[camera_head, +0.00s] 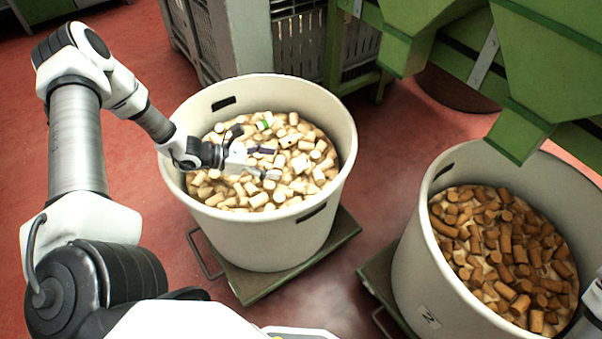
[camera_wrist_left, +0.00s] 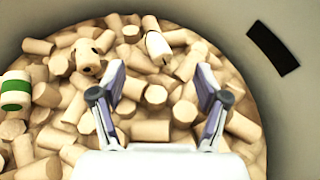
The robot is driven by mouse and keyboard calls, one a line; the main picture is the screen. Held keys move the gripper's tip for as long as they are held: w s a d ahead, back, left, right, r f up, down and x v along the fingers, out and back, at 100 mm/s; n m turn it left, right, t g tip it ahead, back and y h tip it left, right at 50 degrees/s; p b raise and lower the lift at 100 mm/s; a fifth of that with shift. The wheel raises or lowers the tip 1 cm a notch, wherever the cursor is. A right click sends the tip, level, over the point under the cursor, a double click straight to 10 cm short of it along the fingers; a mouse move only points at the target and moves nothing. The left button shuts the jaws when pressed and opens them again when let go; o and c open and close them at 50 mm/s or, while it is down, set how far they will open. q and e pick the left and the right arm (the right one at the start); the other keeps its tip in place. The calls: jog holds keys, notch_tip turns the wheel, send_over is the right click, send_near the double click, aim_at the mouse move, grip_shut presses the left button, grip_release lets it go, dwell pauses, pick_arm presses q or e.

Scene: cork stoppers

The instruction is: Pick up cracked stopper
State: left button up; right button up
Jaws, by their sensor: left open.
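My left gripper (camera_head: 267,162) reaches into the left pale bin (camera_head: 262,232), over many light cork stoppers. In the left wrist view my left gripper (camera_wrist_left: 160,82) is open, its two fingers apart with nothing held between them. A whiter stopper (camera_wrist_left: 158,48) with a dark mark at its upper end lies just beyond the fingertips. A stopper with dark spots (camera_wrist_left: 88,57) lies left of the fingers. A green-banded stopper (camera_wrist_left: 16,91) lies at the left edge. I cannot tell for sure which stopper is cracked.
A second pale bin (camera_head: 420,262) with darker brown stoppers stands at the right. Both bins stand on green wheeled bases (camera_head: 343,232). Green machinery (camera_head: 545,60) hangs over the right bin. Grey crates (camera_head: 240,40) stand behind. The left bin's wall surrounds my left gripper.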

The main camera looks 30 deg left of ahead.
aim_at(297, 164)
pick_arm(q)
jog(key=b+x, duration=0.1)
jog(key=x, duration=0.3)
jog(key=f+b+x, duration=0.1)
jog(key=b+x, duration=0.1)
jog(key=x, duration=0.1)
jog(key=shift+w+f, duration=0.1)
jog(key=shift+w, duration=0.1)
jog(key=shift+w+d, duration=0.1)
jog(key=shift+c, duration=0.3)
jog(key=c, duration=1)
